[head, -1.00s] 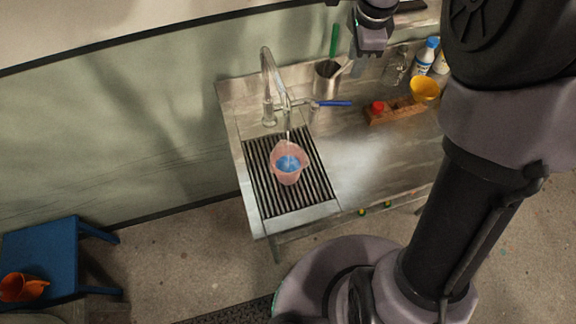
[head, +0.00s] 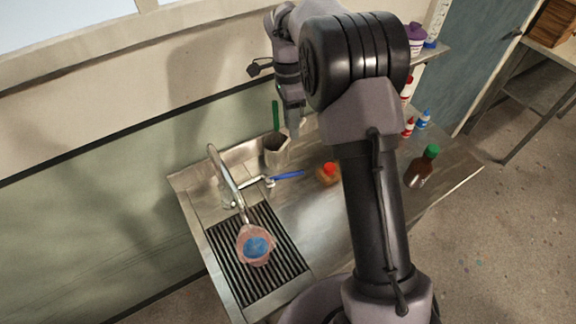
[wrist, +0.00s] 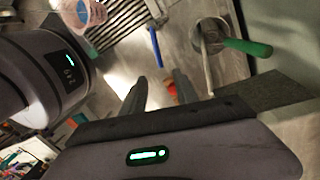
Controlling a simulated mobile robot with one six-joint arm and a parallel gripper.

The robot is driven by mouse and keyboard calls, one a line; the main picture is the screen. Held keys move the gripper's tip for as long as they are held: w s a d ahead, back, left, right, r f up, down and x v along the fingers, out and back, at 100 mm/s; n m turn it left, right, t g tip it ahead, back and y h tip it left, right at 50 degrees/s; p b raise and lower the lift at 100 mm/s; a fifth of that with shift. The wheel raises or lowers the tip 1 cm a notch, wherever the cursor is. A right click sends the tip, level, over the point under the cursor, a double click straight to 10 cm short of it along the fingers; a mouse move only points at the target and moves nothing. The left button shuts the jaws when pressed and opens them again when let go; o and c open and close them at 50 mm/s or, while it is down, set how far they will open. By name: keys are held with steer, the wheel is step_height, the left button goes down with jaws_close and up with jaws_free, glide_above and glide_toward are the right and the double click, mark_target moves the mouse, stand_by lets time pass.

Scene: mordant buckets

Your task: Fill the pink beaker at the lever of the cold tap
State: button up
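The pink beaker (head: 254,258) stands on the dark slatted drain grid under the tap spout (head: 226,175), with blue showing inside it. It also shows at the top edge of the wrist view (wrist: 76,14). The blue lever of the cold tap (head: 289,175) points right from the tap's base; in the wrist view the lever (wrist: 156,48) lies beyond my fingertips. My gripper (head: 292,128) hangs near the back of the counter, right of the lever. In the wrist view my gripper (wrist: 160,84) has its fingers apart with nothing held. I cannot tell whether water is running.
A metal pot (head: 277,153) with a green-handled tool (head: 275,116) stands at the back, close to my gripper. A red-capped amber item (head: 327,174) and a brown bottle with green cap (head: 424,166) are on the counter to the right. The counter between lever and red cap is clear.

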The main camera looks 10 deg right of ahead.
mark_target(294, 173)
steer(key=s+f+b, duration=0.1)
steer(key=f, duration=0.3)
steer(key=s+f+b, duration=0.1)
steer(key=f, duration=0.4)
steer(key=s+f, duration=0.1)
steer(key=f, duration=0.3)
steer(key=shift+s+f+b, duration=0.2)
steer(key=shift+s+b, duration=0.1)
steer(key=shift+b, duration=0.1)
steer(key=shift+w+f, duration=0.15)
steer(key=shift+f, duration=0.45)
jaws_close()
steer(key=shift+r, duration=0.1)
